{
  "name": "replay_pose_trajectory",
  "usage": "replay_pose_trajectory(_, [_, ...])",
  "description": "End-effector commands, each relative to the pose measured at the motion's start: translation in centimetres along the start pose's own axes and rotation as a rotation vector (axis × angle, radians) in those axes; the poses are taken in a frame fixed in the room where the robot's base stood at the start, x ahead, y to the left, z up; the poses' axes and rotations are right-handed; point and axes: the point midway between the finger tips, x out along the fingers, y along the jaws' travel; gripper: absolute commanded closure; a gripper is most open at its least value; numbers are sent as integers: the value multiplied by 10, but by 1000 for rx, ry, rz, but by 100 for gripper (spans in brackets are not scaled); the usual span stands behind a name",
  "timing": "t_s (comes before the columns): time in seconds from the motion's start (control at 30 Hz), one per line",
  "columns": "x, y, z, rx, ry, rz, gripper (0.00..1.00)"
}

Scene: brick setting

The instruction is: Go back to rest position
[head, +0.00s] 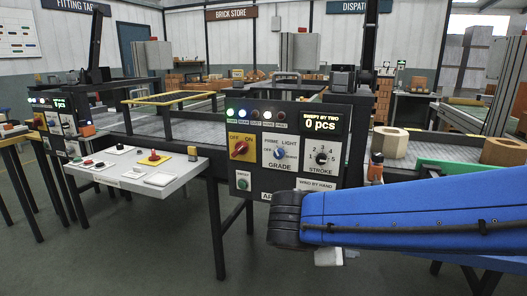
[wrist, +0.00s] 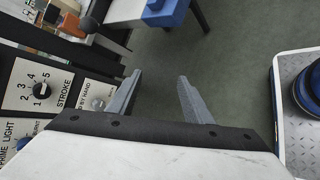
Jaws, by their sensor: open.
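My gripper (wrist: 159,76) is open and empty in the wrist view. Its two grey fingers stand apart with bare floor (wrist: 158,65) between them. The control panel (wrist: 62,80) lies to the left of the fingers, with the black stroke knob (wrist: 40,91) apart from the left finger. In the head view the control panel (head: 300,128) stands in the middle. It has a red off/on knob (head: 240,148), a grade dial (head: 279,153), a stroke dial (head: 322,157) and a display (head: 323,123) reading 0 pcs. My blue arm crosses the lower right; the gripper's fingers are not clear there.
A white side desk (head: 135,168) with buttons stands left of the panel. Behind runs a conveyor (head: 180,127). Pale and brown hollow blocks (head: 394,143) (head: 502,151) sit at the right by a green strip (head: 455,168). Open floor (head: 150,255) lies at the lower left.

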Motion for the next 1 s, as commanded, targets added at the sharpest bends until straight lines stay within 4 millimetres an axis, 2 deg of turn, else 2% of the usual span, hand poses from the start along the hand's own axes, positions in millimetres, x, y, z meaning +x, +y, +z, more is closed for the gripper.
replay_pose_trajectory(0.03, [9, -8, 13, 49, 4, -49, 54])
replay_pose_trajectory(0.1, [18, -21, 26, 115, 15, -115, 54])
replay_pose_trajectory(0.4, [40, -74, 66, 422, 71, -363, 54])
replay_pose_trajectory(0.7, [40, -116, 87, 773, 141, -556, 54])
replay_pose_trajectory(1.0, [30, -139, 94, 1146, 224, -683, 54])
